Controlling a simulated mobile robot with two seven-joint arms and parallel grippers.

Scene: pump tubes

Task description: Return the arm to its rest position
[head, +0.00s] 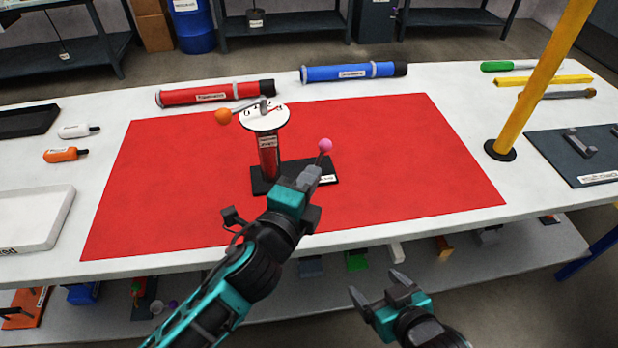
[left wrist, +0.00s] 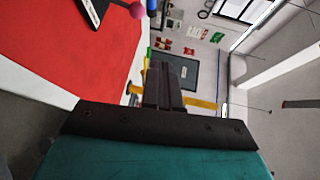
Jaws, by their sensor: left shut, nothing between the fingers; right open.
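My left gripper (head: 308,177) is shut and empty in the head view. It is above the red mat, in front of a device on a dark base. The device has a red post (head: 268,158) with a white round dial (head: 265,117) on top and an orange ball (head: 223,116) on a lever. A pink ball (head: 325,145) shows just beyond my left fingertips; I cannot tell whether they touch. My right gripper (head: 375,290) is open and empty in front of the table.
The red mat (head: 420,150) lies on a white table (head: 520,185). A red tube (head: 200,94) and a blue tube (head: 350,72) lie behind it. A yellow pole (head: 540,80) stands at the right. A white tray (head: 35,215) is at the left.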

